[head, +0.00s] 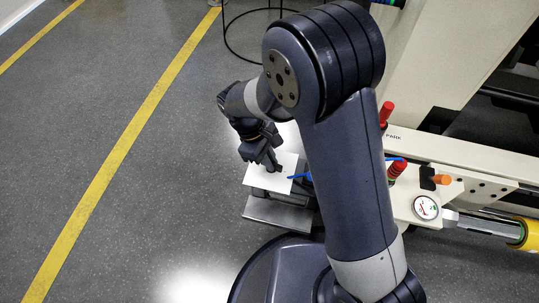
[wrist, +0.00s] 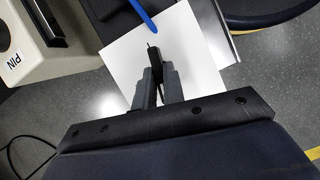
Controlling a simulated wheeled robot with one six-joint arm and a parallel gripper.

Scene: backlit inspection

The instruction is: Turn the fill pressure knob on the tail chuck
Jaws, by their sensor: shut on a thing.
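The fingers hide the knob's lower part. In the head view, my gripper (head: 272,166) reaches down to the white plate (head: 262,181) at the left end of the cream machine. The knob cannot be told apart from the fingers there. No lettering shows on the plate.
Red knobs (head: 397,169), an orange knob (head: 441,179) and a round gauge (head: 426,208) sit on the machine, right of my arm. A grey ledge (head: 278,214) lies below the plate. Open floor (head: 150,190) lies left.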

